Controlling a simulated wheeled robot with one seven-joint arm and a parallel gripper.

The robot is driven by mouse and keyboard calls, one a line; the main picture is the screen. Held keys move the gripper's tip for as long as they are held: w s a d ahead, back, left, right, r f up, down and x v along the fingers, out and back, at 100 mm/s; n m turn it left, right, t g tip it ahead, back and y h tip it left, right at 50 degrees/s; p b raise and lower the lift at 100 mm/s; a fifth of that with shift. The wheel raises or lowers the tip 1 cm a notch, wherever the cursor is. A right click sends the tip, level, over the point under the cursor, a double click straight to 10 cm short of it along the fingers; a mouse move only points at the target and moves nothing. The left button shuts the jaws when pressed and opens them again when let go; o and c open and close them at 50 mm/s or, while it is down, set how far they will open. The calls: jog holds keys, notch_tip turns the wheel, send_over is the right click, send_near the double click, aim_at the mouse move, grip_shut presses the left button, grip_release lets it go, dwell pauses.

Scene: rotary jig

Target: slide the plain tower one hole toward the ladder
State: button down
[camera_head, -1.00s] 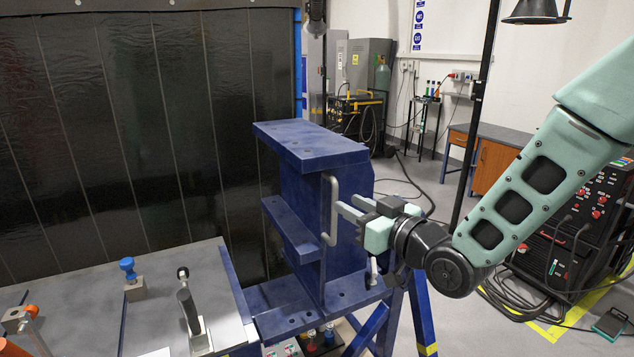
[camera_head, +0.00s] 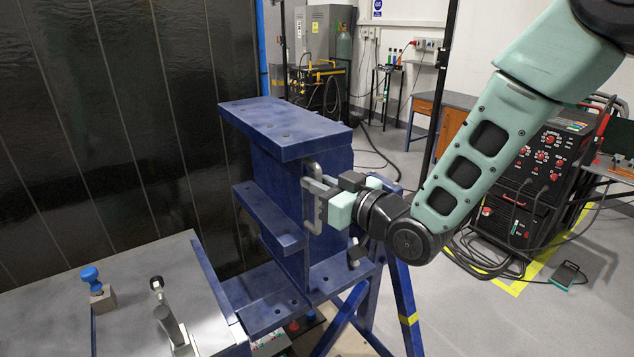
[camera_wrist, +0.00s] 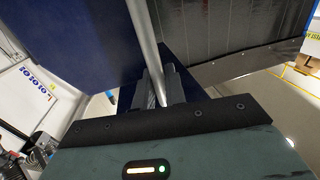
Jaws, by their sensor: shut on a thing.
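The blue tower (camera_head: 340,165) stands upright on a blue base with holes (camera_head: 262,308) in the head view. A grey bar handle (camera_head: 313,226) runs up its right face. My gripper (camera_head: 316,187) is shut on the handle at about its middle, coming from the right. In the wrist view the handle (camera_wrist: 146,40) runs down between my gripper's fingers (camera_wrist: 160,88). A small grey lever or pin (camera_head: 354,252) sits low beside the tower, under my gripper. I cannot make out a ladder in these views.
A grey-topped table (camera_head: 140,300) with a blue-knobbed block (camera_head: 95,288) and a grey upright clamp (camera_head: 168,315) is at the lower left. A dark curtain (camera_head: 110,130) hangs behind. Blue stand legs (camera_head: 403,300) and a black welding unit (camera_head: 535,190) are to the right.

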jog(key=s+a+b, duration=0.1)
jog(key=a+b, duration=0.1)
jog(key=s+a+b, duration=0.2)
jog(key=shift+a, duration=0.1)
dwell(0.4)
jog(key=c, duration=1.5)
grip_release()
jog(key=shift+c, duration=0.2)
jog(key=shift+w, duration=0.1)
